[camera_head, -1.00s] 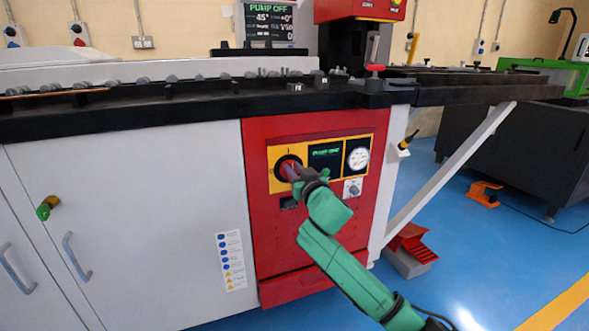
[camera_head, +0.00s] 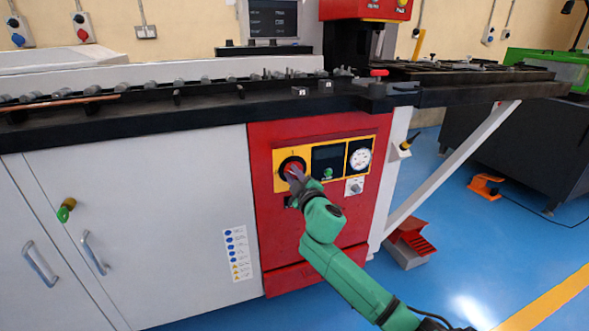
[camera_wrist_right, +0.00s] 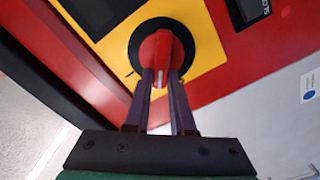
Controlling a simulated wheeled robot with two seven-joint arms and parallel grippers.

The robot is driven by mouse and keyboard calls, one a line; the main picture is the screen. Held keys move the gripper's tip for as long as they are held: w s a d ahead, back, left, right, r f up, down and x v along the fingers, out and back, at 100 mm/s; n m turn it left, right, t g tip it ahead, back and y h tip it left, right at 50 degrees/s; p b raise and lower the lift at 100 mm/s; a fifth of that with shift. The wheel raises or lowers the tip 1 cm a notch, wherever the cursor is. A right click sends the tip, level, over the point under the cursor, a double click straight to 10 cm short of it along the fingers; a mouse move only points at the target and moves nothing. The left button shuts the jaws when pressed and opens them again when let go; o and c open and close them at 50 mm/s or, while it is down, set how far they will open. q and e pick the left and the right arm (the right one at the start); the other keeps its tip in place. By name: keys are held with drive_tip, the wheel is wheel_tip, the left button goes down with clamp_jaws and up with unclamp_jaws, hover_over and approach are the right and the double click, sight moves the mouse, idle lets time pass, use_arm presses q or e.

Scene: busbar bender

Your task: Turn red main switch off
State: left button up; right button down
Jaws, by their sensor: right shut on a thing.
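The red main switch (camera_head: 292,167) is a rotary knob on a black round plate, set in the yellow panel (camera_head: 281,184) on the machine's red front. In the right wrist view, the red knob (camera_wrist_right: 160,52) stands between the fingertips of my right gripper (camera_wrist_right: 161,80). The right gripper (camera_head: 295,176) is shut on the knob. In the wrist view the knob's handle points roughly along the fingers. In the head view my gripper and wrist hide part of the knob. My left gripper is not in view.
Beside the switch are a dark panel display (camera_head: 327,160) and a round gauge (camera_head: 360,158). A black worktop edge (camera_head: 140,126) runs above. A red foot pedal (camera_head: 408,240) stands on the blue floor to the right. The monitor (camera_head: 272,18) is above.

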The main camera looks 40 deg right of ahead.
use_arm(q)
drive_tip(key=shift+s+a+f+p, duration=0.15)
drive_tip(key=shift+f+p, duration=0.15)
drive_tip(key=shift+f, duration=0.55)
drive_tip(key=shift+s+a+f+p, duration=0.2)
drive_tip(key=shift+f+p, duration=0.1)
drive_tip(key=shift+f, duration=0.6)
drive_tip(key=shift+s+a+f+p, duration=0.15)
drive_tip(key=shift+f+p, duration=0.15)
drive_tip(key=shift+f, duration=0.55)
use_arm(e)
drive_tip(key=shift+a+f+n, duration=0.1)
drive_tip(key=shift+f+n, duration=0.15)
drive_tip(key=shift+n, duration=1)
drive_tip(key=shift+a+f+n, duration=0.1)
drive_tip(key=shift+f+n, duration=0.1)
drive_tip(key=shift+n, duration=1.1)
drive_tip(key=shift+a+f+n, duration=0.1)
drive_tip(key=shift+f+n, duration=0.15)
drive_tip(key=shift+n, duration=1)
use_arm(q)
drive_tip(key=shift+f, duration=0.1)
use_arm(e)
drive_tip(key=c, duration=0.8)
unclamp_jaws()
drive_tip(key=shift+o, duration=0.2)
